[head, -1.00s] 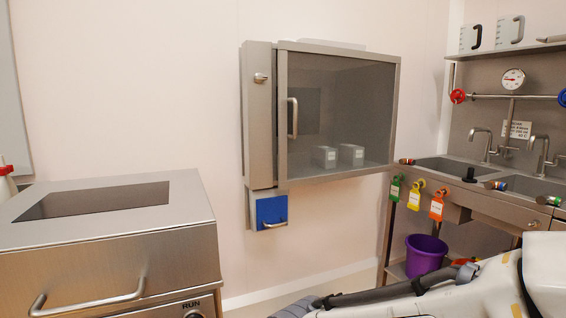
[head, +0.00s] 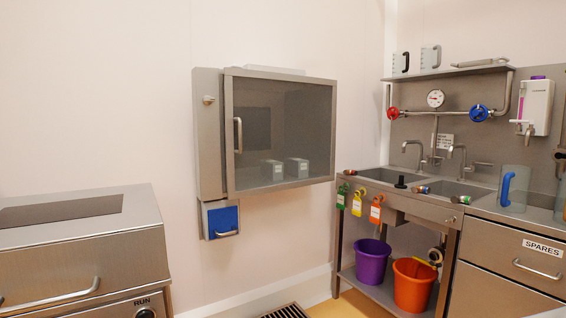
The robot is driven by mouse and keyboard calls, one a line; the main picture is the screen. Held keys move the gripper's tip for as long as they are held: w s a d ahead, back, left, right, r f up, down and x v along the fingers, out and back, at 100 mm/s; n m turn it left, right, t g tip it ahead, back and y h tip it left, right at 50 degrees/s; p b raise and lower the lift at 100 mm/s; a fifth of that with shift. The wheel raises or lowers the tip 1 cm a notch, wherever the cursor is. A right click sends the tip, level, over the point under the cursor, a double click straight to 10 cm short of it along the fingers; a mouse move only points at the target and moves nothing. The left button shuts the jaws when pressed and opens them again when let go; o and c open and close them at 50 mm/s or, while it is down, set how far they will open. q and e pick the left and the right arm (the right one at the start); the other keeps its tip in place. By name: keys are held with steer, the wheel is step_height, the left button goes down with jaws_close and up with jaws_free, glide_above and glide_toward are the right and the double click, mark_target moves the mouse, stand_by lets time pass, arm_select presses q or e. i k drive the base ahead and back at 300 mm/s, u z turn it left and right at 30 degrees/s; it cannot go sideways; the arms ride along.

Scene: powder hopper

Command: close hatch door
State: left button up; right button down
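A steel wall cabinet with a glazed hatch door (head: 290,120) hangs on the wall in the middle of the head view. The door has a steel frame and a vertical bar handle (head: 238,135) near its left edge. Two small grey boxes (head: 285,170) show through the dark glass. A narrow steel side part (head: 208,140) with a small latch or knob stands left of the door. The door's frame lies close to this part; I cannot tell whether it is fully shut. Neither of my grippers is in view.
A steel machine (head: 80,260) with a handle stands at lower left. At right are a sink bench (head: 400,207), a purple bucket (head: 372,262) and an orange bucket (head: 413,286). A blue panel (head: 220,221) with a handle sits below the cabinet. Floor before the cabinet shows a grate (head: 286,312).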

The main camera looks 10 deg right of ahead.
mark_target(229, 73)
steer(key=z, duration=0.3)
steer(key=i, duration=1)
steer(key=u, duration=0.55)
